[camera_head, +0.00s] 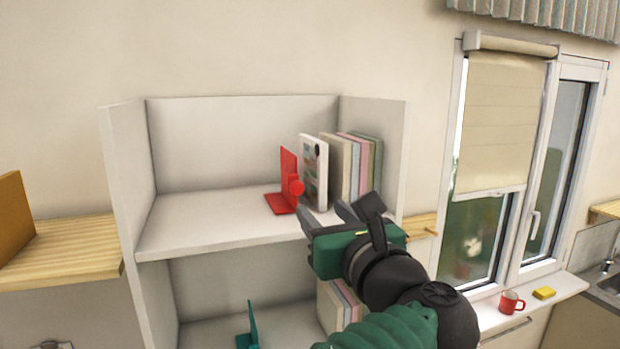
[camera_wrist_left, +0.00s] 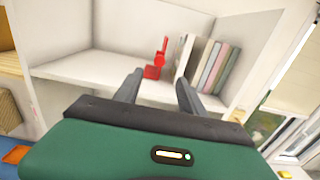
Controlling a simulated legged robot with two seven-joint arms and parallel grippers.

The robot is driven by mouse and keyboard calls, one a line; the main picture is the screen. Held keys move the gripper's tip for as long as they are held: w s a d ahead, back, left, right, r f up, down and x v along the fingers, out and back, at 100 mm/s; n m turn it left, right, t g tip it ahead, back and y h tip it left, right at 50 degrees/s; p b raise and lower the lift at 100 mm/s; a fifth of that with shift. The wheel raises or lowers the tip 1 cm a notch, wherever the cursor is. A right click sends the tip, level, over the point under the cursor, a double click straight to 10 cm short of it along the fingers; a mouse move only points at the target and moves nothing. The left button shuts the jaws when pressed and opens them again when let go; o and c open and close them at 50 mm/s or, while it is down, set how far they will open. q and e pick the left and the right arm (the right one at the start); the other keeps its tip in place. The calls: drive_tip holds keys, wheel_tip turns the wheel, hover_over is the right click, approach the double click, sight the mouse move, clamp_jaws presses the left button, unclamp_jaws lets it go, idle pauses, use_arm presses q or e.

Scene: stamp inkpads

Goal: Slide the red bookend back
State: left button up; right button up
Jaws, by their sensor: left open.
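The red bookend (camera_head: 284,188) stands upright on the upper shelf, with its flat base on the board and a round red knob on its upright plate. It is just left of the row of books (camera_head: 348,168), close to a white-covered book (camera_head: 314,170). My left gripper (camera_head: 325,215) is open and empty, at the front edge of the upper shelf, in front of the books and right of the bookend. In the left wrist view, the bookend (camera_wrist_left: 156,64) appears beyond and between the two open fingers (camera_wrist_left: 160,88). My right gripper is out of view.
The upper shelf (camera_head: 190,218) is bare left of the bookend. White side walls (camera_head: 126,175) close the unit. The lower shelf holds a teal bookend (camera_head: 248,330) and more books (camera_head: 340,305). A red mug (camera_head: 510,302) and yellow sponge (camera_head: 544,293) sit on the windowsill.

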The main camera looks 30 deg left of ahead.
use_arm(q)
drive_tip(key=p, duration=0.3)
approach(298, 186)
drive_tip(key=w+a, duration=0.1)
drive_tip(key=w, duration=0.1)
drive_tip(key=p+x, duration=0.1)
drive_tip(key=x, duration=0.5)
drive_tip(key=s+a+p+x, duration=0.1)
drive_tip(key=x, duration=0.2)
drive_tip(key=shift+w+a+f+p, duration=0.1)
drive_tip(key=shift+a+f+p, duration=0.15)
drive_tip(key=shift+f+p, duration=0.1)
drive_tip(key=shift+d+r, duration=0.1)
drive_tip(key=shift+d, duration=0.7)
drive_tip(key=c, duration=0.4)
drive_tip(key=shift+r, duration=0.1)
drive_tip(key=c, duration=0.5)
drive_tip(key=shift+a, duration=0.1)
clamp_jaws()
drive_tip(key=shift+a, duration=0.1)
drive_tip(key=shift+r, duration=0.1)
